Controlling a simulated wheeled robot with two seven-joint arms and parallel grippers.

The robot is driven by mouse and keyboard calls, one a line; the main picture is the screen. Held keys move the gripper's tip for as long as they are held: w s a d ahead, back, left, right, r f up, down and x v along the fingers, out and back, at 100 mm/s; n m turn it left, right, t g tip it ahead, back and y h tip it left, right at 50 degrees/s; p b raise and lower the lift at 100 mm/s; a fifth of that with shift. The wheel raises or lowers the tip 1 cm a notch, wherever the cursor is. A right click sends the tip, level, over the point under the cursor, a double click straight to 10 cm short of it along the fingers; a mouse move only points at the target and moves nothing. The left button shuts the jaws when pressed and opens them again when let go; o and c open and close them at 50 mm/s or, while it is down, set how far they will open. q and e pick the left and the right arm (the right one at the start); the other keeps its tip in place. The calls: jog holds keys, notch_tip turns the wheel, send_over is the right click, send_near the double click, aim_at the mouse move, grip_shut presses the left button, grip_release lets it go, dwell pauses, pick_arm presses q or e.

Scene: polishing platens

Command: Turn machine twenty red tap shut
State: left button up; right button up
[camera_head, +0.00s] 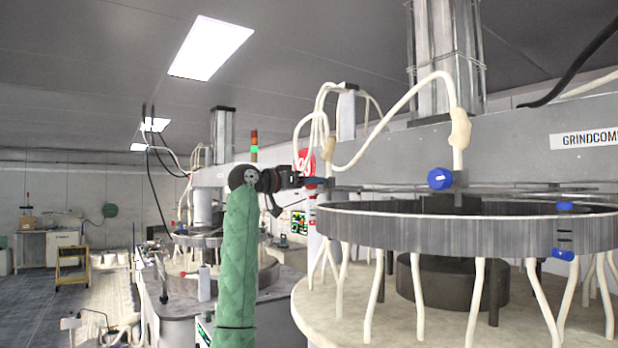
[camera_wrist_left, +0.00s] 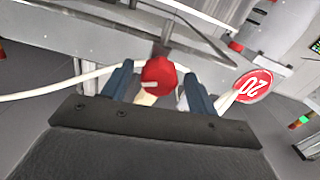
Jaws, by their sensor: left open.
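In the left wrist view the red tap (camera_wrist_left: 158,76) sits between the two dark fingers of my left gripper (camera_wrist_left: 158,90), which is open around it. Gaps show between the tap and the fingers, and I cannot tell whether either finger touches it. The round red sign with the number 20 (camera_wrist_left: 253,87) is to the right of the tap. In the head view my left gripper (camera_head: 322,184) reaches right, at the left end of the grey machine beam (camera_head: 490,142). The tap cannot be made out clearly there. My right gripper is not in view.
A blue tap (camera_head: 440,179) hangs under the beam to the right. A large ring (camera_head: 400,228) stands below it, with pale hoses around. A pale hose (camera_wrist_left: 60,86) runs in to the red tap. Another machine (camera_head: 200,240) stands behind on the left. A yellow cart (camera_head: 72,266) is far left.

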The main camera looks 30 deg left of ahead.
pick_arm(q)
jog(key=shift+w+d+f, duration=0.15)
jog(key=shift+w+d, duration=0.1)
jog(key=shift+w, duration=0.15)
jog(key=shift+s, duration=0.1)
jog(key=c, duration=1)
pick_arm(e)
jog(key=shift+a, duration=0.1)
pick_arm(q)
jog(key=shift+a, duration=0.1)
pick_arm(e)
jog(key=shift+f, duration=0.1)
pick_arm(q)
jog(key=n+b, duration=0.2)
jog(key=shift+n, duration=0.3)
jog(key=n+b, duration=0.2)
jog(key=shift+n, duration=0.4)
jog(key=n+b, duration=0.2)
jog(key=n, duration=0.3)
jog(key=shift+b, duration=0.4)
jog(key=shift+n+b, duration=0.7)
jog(key=shift+n, duration=1.1)
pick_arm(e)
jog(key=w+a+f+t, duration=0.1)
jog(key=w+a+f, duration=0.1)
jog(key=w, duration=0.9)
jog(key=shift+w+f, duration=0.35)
